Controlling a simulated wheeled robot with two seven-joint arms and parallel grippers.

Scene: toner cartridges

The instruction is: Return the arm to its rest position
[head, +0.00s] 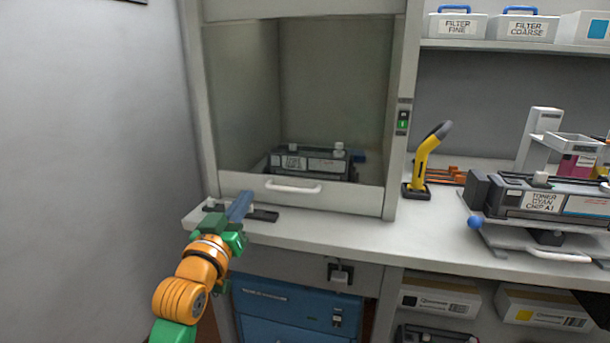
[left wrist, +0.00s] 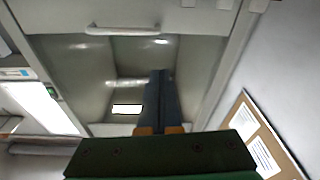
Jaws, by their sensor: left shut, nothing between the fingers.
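My left arm comes in from the lower left in the head view. Its gripper (head: 241,205) is shut and empty, over the left end of the bench in front of the fume hood. The gripper fingers (left wrist: 160,100) also show in the left wrist view, closed together and pointing towards the hood. My right gripper is not in view.
A toner cartridge (head: 310,160) sits inside the hood, behind the sash with its white handle (head: 293,187). A dark strip (head: 262,215) lies under the left gripper. A yellow tool (head: 421,163) and a cyan toner cartridge (head: 510,197) on a stand are to the right.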

